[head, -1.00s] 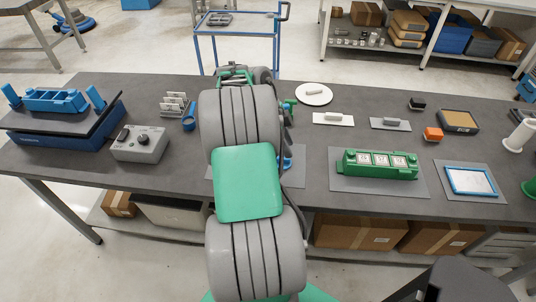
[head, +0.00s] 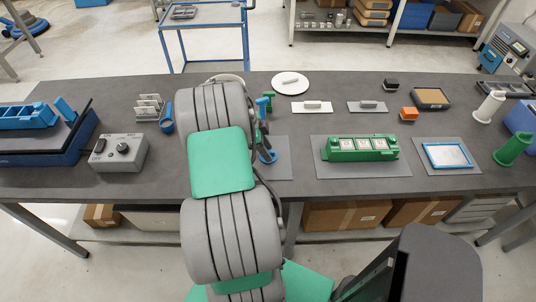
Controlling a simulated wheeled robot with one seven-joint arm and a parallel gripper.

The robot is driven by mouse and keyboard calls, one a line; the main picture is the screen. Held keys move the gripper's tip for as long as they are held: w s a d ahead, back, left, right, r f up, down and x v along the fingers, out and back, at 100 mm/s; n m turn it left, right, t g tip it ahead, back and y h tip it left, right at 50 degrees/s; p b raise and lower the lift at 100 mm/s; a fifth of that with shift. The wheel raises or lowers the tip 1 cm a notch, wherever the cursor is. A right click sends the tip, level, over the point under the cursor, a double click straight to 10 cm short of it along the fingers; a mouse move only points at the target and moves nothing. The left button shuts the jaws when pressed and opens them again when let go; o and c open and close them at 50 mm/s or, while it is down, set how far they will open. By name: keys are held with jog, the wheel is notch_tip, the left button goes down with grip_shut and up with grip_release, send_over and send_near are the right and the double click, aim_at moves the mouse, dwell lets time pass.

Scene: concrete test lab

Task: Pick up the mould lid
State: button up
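Three flat pieces with bar handles lie at the back of the grey table: a round white lid (head: 290,84), a white rectangular lid (head: 312,107) and a grey rectangular lid (head: 367,106). I cannot tell for certain which is the mould lid. A green block mould (head: 361,148) with several pale square faces on top sits on a grey mat in front of them. My arm rises through the middle left of the head view, left of the lids. Its own links hide my gripper, so its opening and contents do not show.
A grey control box (head: 120,151) and a blue fixture (head: 40,135) stand at left. Bare table surrounds the lids.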

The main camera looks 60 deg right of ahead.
grip_shut()
jog(key=shift+r, duration=0.1)
dwell(0.6)
